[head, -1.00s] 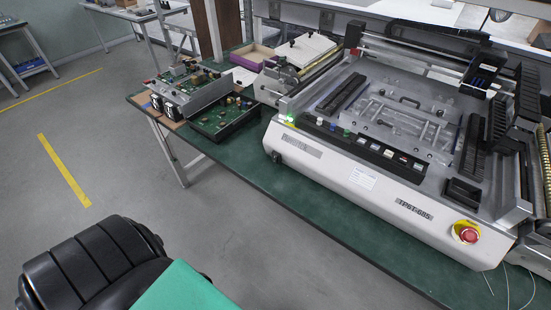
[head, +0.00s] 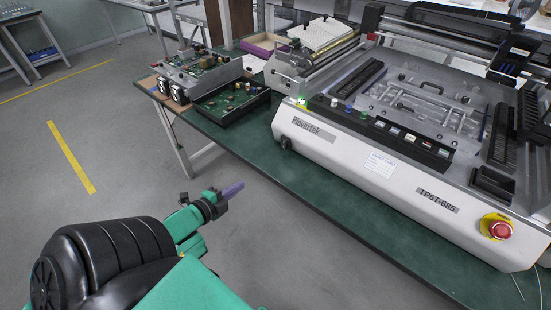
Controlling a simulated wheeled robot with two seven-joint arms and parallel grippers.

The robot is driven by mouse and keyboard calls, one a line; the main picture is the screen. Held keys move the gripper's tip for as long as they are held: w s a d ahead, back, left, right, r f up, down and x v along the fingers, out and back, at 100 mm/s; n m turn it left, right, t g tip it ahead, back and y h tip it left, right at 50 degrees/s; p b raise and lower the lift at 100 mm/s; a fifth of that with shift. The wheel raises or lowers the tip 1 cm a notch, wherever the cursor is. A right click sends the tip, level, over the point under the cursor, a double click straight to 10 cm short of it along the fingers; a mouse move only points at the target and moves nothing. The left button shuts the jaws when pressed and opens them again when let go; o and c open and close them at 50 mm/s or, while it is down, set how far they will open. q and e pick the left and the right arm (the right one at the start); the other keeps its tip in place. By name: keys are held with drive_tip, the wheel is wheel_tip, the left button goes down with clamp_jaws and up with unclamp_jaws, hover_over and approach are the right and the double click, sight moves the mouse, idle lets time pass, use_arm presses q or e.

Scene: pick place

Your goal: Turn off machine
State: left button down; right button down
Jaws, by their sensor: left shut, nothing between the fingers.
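The machine (head: 345,155) is a large white and grey unit on the green table. A strip of coloured push buttons (head: 395,132) runs along its front top edge. A green light (head: 301,102) glows at the strip's left end. A red emergency stop button (head: 500,230) on a yellow base sits at the front right corner. My right gripper is not in view.
Circuit boards in metal trays (head: 205,72) stand on the table left of the machine. A purple box (head: 262,44) is behind them. The green table's front edge (head: 262,172) lies between my left gripper and the machine. The floor is clear.

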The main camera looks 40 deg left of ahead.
sight(276, 160)
use_arm(q)
wheel_tip(276, 160, up, 8)
drive_tip(key=w+d+m+t+h, duration=0.1)
drive_tip(key=d+m+t, duration=0.1)
drive_tip(key=m, duration=0.1)
drive_tip(key=shift+w+d+h, duration=0.25)
drive_tip(key=shift+w+h, duration=0.05)
drive_tip(key=shift+w, duration=0.05)
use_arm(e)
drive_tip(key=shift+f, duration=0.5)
use_arm(q)
drive_tip(key=w+f, duration=0.1)
drive_tip(key=w, duration=0.8)
drive_tip(key=w+d+f, duration=0.1)
drive_tip(key=w, duration=0.4)
drive_tip(key=shift+f, duration=0.35)
drive_tip(key=shift+s, duration=0.1)
